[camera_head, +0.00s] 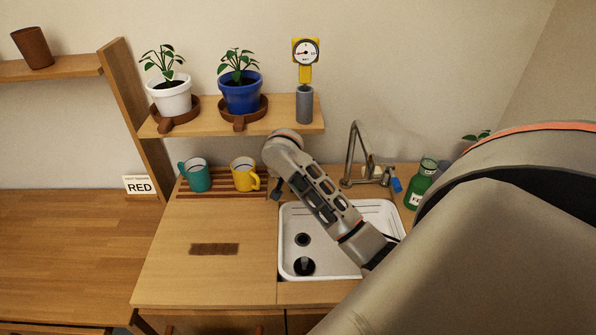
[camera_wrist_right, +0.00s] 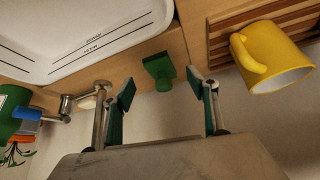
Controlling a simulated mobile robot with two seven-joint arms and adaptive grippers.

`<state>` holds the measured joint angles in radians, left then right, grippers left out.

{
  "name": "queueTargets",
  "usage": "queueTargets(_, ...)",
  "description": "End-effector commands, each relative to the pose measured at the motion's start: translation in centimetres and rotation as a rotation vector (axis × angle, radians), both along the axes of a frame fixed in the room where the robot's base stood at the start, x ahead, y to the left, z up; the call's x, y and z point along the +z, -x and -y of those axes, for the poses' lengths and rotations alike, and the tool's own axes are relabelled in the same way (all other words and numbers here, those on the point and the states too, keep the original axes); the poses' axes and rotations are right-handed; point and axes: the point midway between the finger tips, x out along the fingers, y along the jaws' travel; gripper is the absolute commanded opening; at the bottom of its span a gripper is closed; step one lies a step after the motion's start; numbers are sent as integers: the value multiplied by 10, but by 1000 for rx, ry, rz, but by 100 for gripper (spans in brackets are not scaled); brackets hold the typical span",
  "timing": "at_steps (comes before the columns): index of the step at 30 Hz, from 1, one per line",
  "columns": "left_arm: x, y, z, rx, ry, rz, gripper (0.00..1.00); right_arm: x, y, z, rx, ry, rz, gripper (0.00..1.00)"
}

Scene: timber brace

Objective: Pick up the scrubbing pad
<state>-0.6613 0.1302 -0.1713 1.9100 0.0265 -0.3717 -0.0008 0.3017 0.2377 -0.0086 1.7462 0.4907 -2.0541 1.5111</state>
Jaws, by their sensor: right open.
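A small dark green block with a narrower end, which looks like the scrubbing pad (camera_wrist_right: 160,70), lies on the wooden counter between the sink and the mug rack in the right wrist view. In the head view the right gripper (camera_head: 277,183) is over the counter at the sink's back left corner. My left gripper is not in view.
The yellow mug (camera_head: 244,174) stands close to the right gripper, beside a teal mug (camera_head: 197,175) on a slatted rack. The white sink (camera_head: 290,215), faucet (camera_head: 351,150) and green bottle (camera_head: 420,185) are to the right. A shelf (camera_head: 200,128) holds potted plants. The front counter is mostly clear.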

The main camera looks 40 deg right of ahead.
Motion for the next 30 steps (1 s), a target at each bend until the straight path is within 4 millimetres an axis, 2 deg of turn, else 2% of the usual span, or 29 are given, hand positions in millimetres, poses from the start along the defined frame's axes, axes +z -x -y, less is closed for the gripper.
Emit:
queueTargets(2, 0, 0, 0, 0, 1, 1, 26, 1, -7, 10, -1, 3, -1, 58)
queueTargets(8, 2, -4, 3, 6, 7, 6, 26, 0, -15, 18, 0, 1, -1, 58)
queueTargets(12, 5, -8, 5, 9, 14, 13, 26, -1, -23, 31, -2, 2, -1, 58)
queueTargets(15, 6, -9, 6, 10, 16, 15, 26, -17, -27, 37, 0, 3, -5, 58)
queueTargets(21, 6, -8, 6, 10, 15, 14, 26, -38, -37, 47, 0, 1, -2, 58)
queueTargets(30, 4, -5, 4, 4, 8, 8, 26, -42, -38, 48, 0, 0, 0, 58)
